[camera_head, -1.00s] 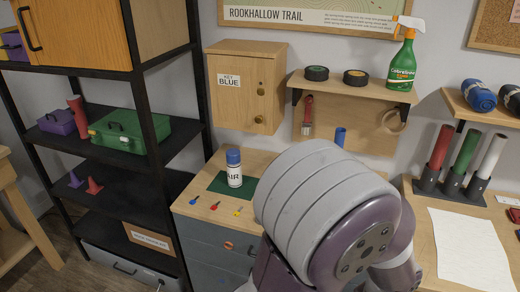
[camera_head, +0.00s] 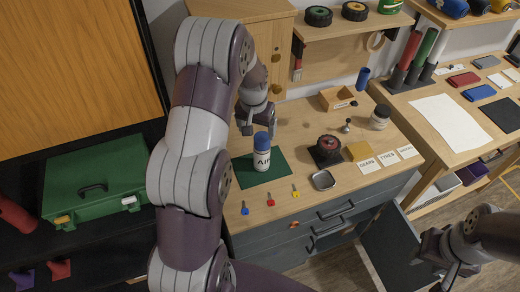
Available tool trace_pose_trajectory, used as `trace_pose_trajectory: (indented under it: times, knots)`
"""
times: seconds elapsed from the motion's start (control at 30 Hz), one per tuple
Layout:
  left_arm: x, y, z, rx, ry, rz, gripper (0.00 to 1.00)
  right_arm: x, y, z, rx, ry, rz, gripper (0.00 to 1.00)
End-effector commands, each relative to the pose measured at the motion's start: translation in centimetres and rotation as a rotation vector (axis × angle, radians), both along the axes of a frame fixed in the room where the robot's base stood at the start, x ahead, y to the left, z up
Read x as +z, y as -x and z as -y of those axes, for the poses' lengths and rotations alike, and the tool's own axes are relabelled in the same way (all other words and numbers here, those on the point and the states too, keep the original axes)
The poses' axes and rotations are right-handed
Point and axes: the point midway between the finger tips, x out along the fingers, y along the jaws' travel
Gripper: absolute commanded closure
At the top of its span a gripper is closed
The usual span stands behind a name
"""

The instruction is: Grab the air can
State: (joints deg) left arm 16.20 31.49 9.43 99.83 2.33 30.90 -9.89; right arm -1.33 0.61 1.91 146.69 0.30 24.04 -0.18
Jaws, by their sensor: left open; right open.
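The air can (camera_head: 262,158) is white with a blue cap and the letters "AIR" on it. It stands upright on a green mat (camera_head: 246,178) on the wooden workbench. My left gripper (camera_head: 257,122) is above and just behind the can's cap, pointing down; its fingers are small and partly dark here, and I cannot tell whether they touch the cap. My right gripper (camera_head: 447,276) is low at the bottom right, off the bench and away from the can, open and empty.
A wheel on a stand (camera_head: 326,149), a metal tray (camera_head: 323,180) and a jar (camera_head: 380,117) stand to the right. An open cabinet door (camera_head: 395,250) juts out below. A green case (camera_head: 95,182) sits on the left shelf.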

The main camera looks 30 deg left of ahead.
Motion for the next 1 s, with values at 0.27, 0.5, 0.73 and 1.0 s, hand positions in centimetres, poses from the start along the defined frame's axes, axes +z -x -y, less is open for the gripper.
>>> trace_pose_trajectory:
  times: [0.27, 0.5, 0.73, 1.0]
  knots:
    - [-3.8, -0.5, 0.3, -0.001, 0.001, -0.004, 0.14, 1.6, 0.0, 0.0, 0.000, 0.000, 0.000, 0.57]
    - [-7.8, -1.1, 0.7, 0.000, 0.000, 0.000, 0.14, 3.1, 0.0, 0.0, 0.000, 0.000, 0.000, 0.57]
    - [-8.2, -1.3, 0.7, -0.001, -0.001, 0.003, 0.14, 3.0, 0.0, 0.0, 0.000, 0.000, 0.000, 0.57]
    - [-8.2, -1.2, 0.7, -0.001, 0.000, 0.002, 0.81, 3.0, 0.0, 0.0, 0.000, 0.000, 0.000, 0.57]
